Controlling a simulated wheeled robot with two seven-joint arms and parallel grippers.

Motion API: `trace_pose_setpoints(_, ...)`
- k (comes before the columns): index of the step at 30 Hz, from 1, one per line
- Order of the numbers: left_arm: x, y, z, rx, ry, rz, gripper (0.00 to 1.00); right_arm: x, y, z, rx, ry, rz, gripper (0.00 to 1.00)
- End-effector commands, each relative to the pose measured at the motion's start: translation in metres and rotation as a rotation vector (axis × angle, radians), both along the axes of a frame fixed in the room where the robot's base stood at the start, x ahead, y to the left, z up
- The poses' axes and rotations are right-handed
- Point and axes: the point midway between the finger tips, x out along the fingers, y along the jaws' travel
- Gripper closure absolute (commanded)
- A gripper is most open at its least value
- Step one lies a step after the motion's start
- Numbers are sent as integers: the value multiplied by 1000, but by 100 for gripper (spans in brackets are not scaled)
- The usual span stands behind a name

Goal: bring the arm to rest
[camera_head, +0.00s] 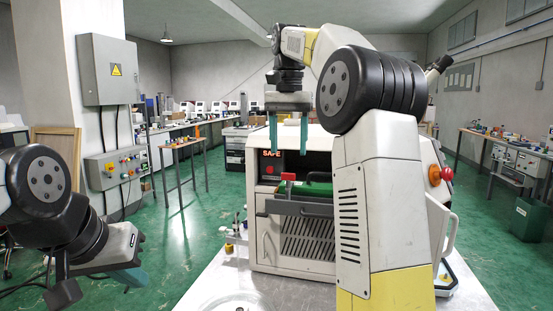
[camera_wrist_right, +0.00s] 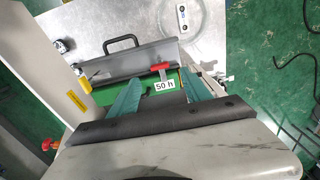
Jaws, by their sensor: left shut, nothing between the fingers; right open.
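My right gripper (camera_head: 288,150) hangs fingers-down in front of the upper part of the machine (camera_head: 320,250). It is open, with a clear gap between its teal fingers; it also shows in the right wrist view (camera_wrist_right: 165,83). In that view a green part (camera_wrist_right: 196,80) with a "50 h" label and a red handle (camera_wrist_right: 152,68) lies beyond the fingers. The red handle (camera_head: 288,177) shows below the fingers in the head view, apart from them. My left gripper (camera_head: 128,276) is low at the left, shut and empty, away from the machine.
The machine stands on a pale table (camera_head: 215,285), with a dark front handle (camera_head: 300,208) and a red knob (camera_head: 434,174) at its right. A control box (camera_head: 108,70) is on the pillar at left. Green floor (camera_head: 180,240) is open between pillar and table.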

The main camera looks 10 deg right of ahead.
Motion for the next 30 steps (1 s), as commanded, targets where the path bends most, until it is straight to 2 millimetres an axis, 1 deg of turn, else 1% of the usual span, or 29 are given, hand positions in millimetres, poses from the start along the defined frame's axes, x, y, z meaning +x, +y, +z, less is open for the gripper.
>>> trace_pose_setpoints(3, 0, 0, 0, 0, 0, 0, 100, 0, 0, 9, 0, 0, 0, 44)
trace_pose_setpoints(6, 0, 0, 0, 0, 0, 0, 100, 0, 0, 12, 0, 0, 0, 44)
trace_pose_setpoints(15, 0, 0, 0, 0, 0, 0, 100, -1, 0, 13, 1, 0, 1, 44)
trace_pose_setpoints(19, 0, 0, 0, 0, 0, 0, 100, -9, -2, 12, 9, -21, 22, 44)
trace_pose_setpoints(23, 0, 0, 0, 0, 0, 0, 100, -31, -4, 7, 32, -81, 87, 44)
trace_pose_setpoints(25, 0, 0, 0, 0, 0, 0, 100, -47, -4, 1, 48, -128, 133, 44)
trace_pose_setpoints(29, 0, 0, 0, 0, 0, 0, 100, -81, 0, -18, 69, -218, 221, 44)
trace_pose_setpoints(30, 0, 0, 0, 0, 0, 0, 100, -92, 2, -25, 74, -247, 247, 44)
